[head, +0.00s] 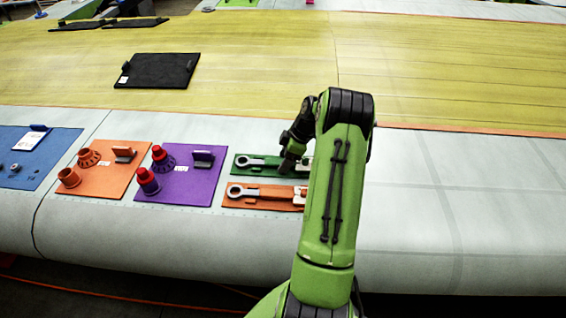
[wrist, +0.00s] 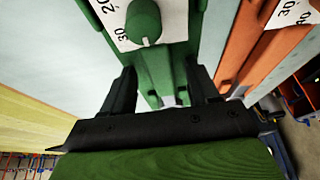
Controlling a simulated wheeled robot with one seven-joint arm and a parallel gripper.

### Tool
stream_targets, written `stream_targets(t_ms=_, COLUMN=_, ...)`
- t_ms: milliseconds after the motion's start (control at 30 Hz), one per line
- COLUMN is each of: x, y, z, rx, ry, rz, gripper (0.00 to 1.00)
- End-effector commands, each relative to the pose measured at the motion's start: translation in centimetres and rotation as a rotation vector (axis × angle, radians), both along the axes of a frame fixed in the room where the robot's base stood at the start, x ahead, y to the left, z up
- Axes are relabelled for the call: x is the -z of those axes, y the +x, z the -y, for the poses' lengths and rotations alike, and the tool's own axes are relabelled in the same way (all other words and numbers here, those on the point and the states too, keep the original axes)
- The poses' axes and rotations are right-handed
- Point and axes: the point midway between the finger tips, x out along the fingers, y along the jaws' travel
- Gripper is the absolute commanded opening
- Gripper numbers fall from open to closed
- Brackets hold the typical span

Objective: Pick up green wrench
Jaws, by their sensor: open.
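My gripper (head: 288,163) is low over the right part of this mat and hides part of the wrench. In the wrist view my gripper (wrist: 161,78) is open, its two dark fingers on either side of a long green piece. I cannot tell whether they touch it. A green knob (wrist: 143,22) on a white label stands beyond the fingers.
Purple (head: 187,187) and orange (head: 107,180) mats with fittings lie to the left. The wing to the right of my arm is clear.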

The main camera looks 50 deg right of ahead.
Motion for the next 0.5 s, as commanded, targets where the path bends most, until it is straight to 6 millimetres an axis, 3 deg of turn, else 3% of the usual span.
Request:
stream_targets(t_ms=100, x=0.04, y=-0.01, z=0.01, rx=0.0, ry=0.0, rz=0.0, gripper=0.58)
stream_targets(t_ms=500, x=0.02, y=0.0, z=0.02, rx=0.0, ry=0.0, rz=0.0, gripper=0.0)
